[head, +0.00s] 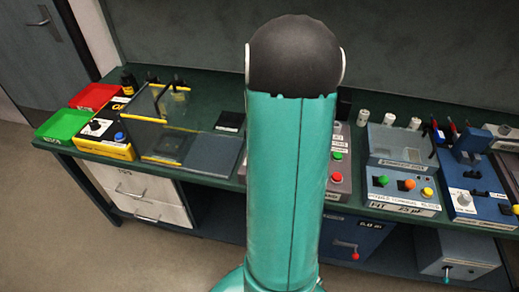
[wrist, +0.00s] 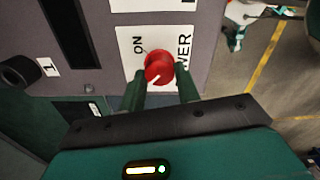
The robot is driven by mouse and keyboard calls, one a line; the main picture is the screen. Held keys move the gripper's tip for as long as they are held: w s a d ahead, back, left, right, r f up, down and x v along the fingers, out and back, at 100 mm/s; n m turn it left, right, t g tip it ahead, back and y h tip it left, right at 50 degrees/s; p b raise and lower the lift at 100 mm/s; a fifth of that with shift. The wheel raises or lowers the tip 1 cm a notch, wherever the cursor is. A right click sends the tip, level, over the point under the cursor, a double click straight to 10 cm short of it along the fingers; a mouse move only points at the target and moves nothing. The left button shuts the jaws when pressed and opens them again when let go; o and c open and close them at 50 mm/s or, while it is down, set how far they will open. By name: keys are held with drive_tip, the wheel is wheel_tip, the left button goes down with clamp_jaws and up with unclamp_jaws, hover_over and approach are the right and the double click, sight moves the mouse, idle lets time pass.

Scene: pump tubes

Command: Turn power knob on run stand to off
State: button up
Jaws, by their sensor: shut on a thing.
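In the wrist view, the red power knob (wrist: 159,67) sits on a white label on a grey panel (wrist: 108,63). "ON" (wrist: 138,45) is printed to its left and part of "POWER" (wrist: 184,50) to its right. A white pointer line on the knob points down and slightly left in the picture. My gripper (wrist: 163,80) has a dark green finger at each side of the knob and is shut on it. In the head view my own arm hides the gripper and the knob.
The wrist view shows a black round part (wrist: 18,72) at left and open floor at right. In the head view, the green bench (head: 225,128) carries a button box (head: 400,188), a blue device (head: 470,190), a green tray (head: 66,123) and a red tray (head: 95,96).

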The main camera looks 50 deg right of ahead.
drive_tip(key=o, duration=1)
wheel_tip(320, 180, up, 14)
drive_tip(key=shift+f, duration=0.1)
idle(0.5)
